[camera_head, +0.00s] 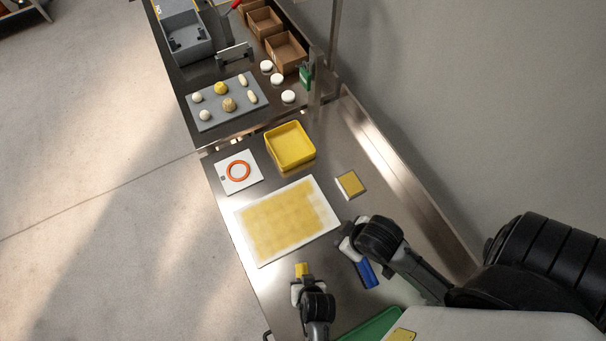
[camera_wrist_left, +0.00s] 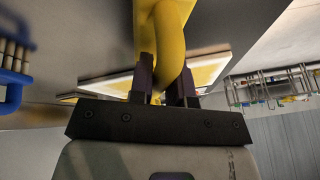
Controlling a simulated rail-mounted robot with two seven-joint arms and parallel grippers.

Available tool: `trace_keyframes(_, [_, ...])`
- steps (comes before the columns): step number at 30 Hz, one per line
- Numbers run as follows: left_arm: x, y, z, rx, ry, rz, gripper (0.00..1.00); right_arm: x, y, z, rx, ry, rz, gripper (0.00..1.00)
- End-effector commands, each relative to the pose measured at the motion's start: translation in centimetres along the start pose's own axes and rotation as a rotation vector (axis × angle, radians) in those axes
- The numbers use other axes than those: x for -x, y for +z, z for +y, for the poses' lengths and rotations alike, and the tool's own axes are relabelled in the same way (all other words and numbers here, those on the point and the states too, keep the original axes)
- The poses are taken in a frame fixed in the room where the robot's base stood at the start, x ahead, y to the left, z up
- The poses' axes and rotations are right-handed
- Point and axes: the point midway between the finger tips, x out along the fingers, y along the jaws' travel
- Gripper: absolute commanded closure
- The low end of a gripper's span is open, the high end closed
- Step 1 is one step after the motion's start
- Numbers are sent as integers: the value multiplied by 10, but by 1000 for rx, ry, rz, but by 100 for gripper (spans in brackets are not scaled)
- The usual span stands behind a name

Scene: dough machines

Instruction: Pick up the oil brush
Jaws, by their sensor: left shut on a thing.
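My left gripper (camera_head: 300,283) is at the near edge of the steel table, below the floured board. It is shut on a yellow tool, which I take as the oil brush (camera_head: 302,270). In the left wrist view the fingers (camera_wrist_left: 163,82) close around its curved yellow handle (camera_wrist_left: 173,25); its bristles cannot be made out. My right gripper (camera_head: 350,232) is to the right of the board, next to a blue-handled tool (camera_head: 366,273). Its fingers are too small and covered to tell whether they are open.
The white board (camera_head: 330,215) with a yellowish sheet fills the middle of the steel table. A yellow tray (camera_head: 290,160), a white card with an orange ring (camera_head: 238,171) and a small yellow-topped block (camera_head: 350,185) stand behind. A green tray (camera_head: 365,328) is near the front.

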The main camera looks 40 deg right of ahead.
Motion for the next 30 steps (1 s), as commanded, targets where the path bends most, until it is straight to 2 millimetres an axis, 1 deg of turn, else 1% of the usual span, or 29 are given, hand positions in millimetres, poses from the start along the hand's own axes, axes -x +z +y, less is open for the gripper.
trace_keyframes(5, [0,0,0,0,0,1,100,0,0,0,1,1,0,57])
trace_keyframes(8, [5,-3,-1,1,0,3,100,0,0,1,3,2,0,57])
trace_keyframes(11, [16,-7,-3,2,0,4,100,1,0,2,6,4,-1,57])
trace_keyframes(21, [68,-29,-14,2,0,3,100,3,0,3,10,8,-2,57])
trace_keyframes(25, [81,-35,-18,2,-1,3,100,4,0,3,9,7,-1,57])
trace_keyframes(30, [90,-38,-20,1,-1,2,100,4,-1,2,6,5,-1,57])
